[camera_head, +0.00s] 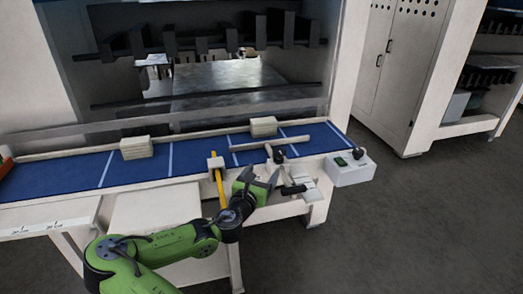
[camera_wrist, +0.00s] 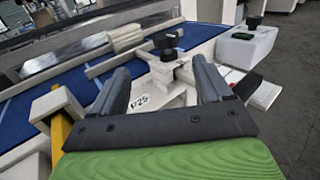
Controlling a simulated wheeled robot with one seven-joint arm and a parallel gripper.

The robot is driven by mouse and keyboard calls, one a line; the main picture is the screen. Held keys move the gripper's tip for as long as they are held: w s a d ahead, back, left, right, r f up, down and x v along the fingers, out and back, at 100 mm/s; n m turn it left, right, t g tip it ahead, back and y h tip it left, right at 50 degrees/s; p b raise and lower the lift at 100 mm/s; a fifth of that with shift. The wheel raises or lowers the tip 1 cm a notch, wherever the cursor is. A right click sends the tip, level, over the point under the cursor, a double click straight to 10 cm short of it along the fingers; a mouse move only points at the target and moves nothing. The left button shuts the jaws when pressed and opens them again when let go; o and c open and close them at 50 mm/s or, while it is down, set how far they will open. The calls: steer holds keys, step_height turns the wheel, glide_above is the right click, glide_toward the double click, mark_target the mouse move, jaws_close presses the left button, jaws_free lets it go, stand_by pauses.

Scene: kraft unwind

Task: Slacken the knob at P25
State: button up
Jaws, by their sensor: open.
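A white fixture (camera_wrist: 150,100) marked "P25" shows between my fingers in the wrist view. A black star-shaped knob (camera_wrist: 166,43) stands on it, beyond the label and ahead of my fingertips. In the head view the knob (camera_head: 279,155) is small, at the right part of the blue-topped bench. My gripper (camera_head: 260,178) is in front of it and a little to the left. In the wrist view my gripper (camera_wrist: 160,70) is open, with nothing between its fingertips. The knob's lower part is partly hidden by the fixture.
A yellow bar with a white block (camera_head: 215,163) stands close left of my gripper. A black handle (camera_head: 293,189) lies close right. A white control box (camera_head: 348,172) with a green button and black knob sits farther right.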

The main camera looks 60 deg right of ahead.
mark_target(277, 155)
steer(key=d, duration=0.5)
steer(key=shift+s+d+r, duration=0.2)
steer(key=shift+s+d, duration=0.05)
steer(key=shift+s, duration=0.15)
steer(key=d, duration=0.2)
steer(key=w+d, duration=0.1)
steer(key=d, duration=0.2)
steer(key=shift+w+f, duration=0.15)
steer(key=shift+w, duration=0.05)
steer(key=shift+d, duration=0.6)
steer(key=c, duration=1)
steer(key=shift+c, duration=0.2)
